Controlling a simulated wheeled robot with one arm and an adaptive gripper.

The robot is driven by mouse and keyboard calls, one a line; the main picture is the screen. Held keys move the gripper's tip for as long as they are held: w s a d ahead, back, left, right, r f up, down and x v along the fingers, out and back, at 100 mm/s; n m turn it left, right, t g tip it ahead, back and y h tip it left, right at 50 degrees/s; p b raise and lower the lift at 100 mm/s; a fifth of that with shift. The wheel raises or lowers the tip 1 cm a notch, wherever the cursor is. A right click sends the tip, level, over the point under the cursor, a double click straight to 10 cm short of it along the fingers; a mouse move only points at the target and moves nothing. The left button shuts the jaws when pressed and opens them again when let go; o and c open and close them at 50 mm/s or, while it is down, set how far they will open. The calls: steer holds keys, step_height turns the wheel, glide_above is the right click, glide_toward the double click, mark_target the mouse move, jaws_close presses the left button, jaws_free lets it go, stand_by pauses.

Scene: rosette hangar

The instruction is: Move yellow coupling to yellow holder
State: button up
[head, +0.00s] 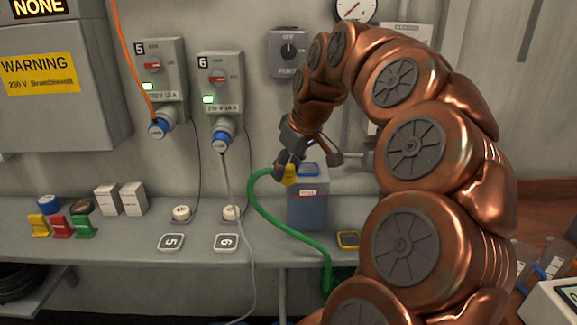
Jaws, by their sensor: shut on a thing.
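My gripper (287,165) is shut on the yellow coupling (289,175), beside the upper left of a blue-grey container. The coupling sits at the upper end of a thick green hose (268,210). The gripper's fingers partly hide the coupling, and I cannot tell if it touches the container. The yellow holder (38,226) is a small stand at the far left of the bench, beside a red and a green one. A blue cap-like thing (46,202) shows just behind the yellow holder.
The container (308,203) stands on the grey bench (130,240). White boxes (132,198) and tags (226,243) stand or lie between the holders and the hose.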

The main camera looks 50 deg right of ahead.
steer(key=w+a+f+n, duration=0.1)
steer(key=w+a+f, duration=0.55)
steer(key=w, duration=0.25)
steer(key=w+a+f, duration=0.6)
steer(key=w+a, duration=0.1)
steer(key=w, duration=0.2)
steer(key=w+a+f, duration=0.2)
steer(key=a+f, duration=0.5)
steer(key=a, duration=0.2)
steer(key=w+a+f, duration=0.2)
steer(key=a+f, duration=0.6)
steer(key=a, duration=0.2)
steer(key=shift+w+a+f+y, duration=0.15)
steer(key=shift+w+f+y, duration=0.15)
